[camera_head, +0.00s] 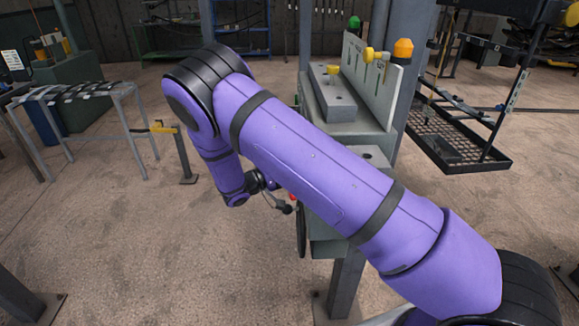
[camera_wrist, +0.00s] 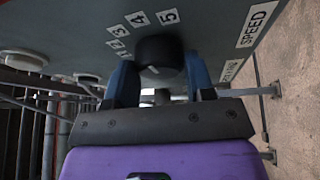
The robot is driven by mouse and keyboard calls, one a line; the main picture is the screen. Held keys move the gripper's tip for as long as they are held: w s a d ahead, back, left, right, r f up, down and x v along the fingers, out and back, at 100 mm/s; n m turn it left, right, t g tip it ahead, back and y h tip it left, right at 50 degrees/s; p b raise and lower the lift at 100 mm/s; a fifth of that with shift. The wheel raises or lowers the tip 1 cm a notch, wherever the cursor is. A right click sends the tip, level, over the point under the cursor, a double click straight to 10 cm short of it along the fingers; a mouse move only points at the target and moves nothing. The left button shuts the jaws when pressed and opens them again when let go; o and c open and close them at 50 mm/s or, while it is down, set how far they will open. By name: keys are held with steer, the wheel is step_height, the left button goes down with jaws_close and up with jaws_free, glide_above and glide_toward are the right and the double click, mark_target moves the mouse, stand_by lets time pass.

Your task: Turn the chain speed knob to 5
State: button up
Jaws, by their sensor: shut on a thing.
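The chain speed knob (camera_wrist: 158,52) is a round black dial on a grey panel (camera_wrist: 60,35) in the wrist view. White labels 1 to 5 curve around it, with the 5 label (camera_wrist: 167,15) just above it. A SPEED label (camera_wrist: 257,24) is at the right. My gripper (camera_wrist: 163,76) has one blue finger on each side of the knob and is shut on it. A small pale mark shows low on the knob's face; I cannot tell which number the knob points to. In the head view my gripper (camera_head: 282,205) is beside the grey machine; the knob is hidden there.
The grey machine (camera_head: 345,115) carries yellow, green and orange knobs on top. A metal table (camera_head: 75,95) and a short post with a yellow top (camera_head: 180,150) stand left. A black mesh tray rack (camera_head: 455,150) is right. Open floor lies at the lower left.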

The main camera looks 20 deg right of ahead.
steer(key=m+g+h, duration=0.1)
steer(key=m, duration=0.2)
steer(key=m+h, duration=0.1)
steer(key=m, duration=0.2)
steer(key=shift+w+f+g, duration=0.1)
steer(key=shift+g, duration=0.3)
steer(key=shift+m, duration=0.4)
steer(key=o, duration=0.9)
steer(key=shift+a+f, duration=0.1)
steer(key=v, duration=1)
steer(key=shift+a+f, duration=0.2)
steer(key=shift+a, duration=0.05)
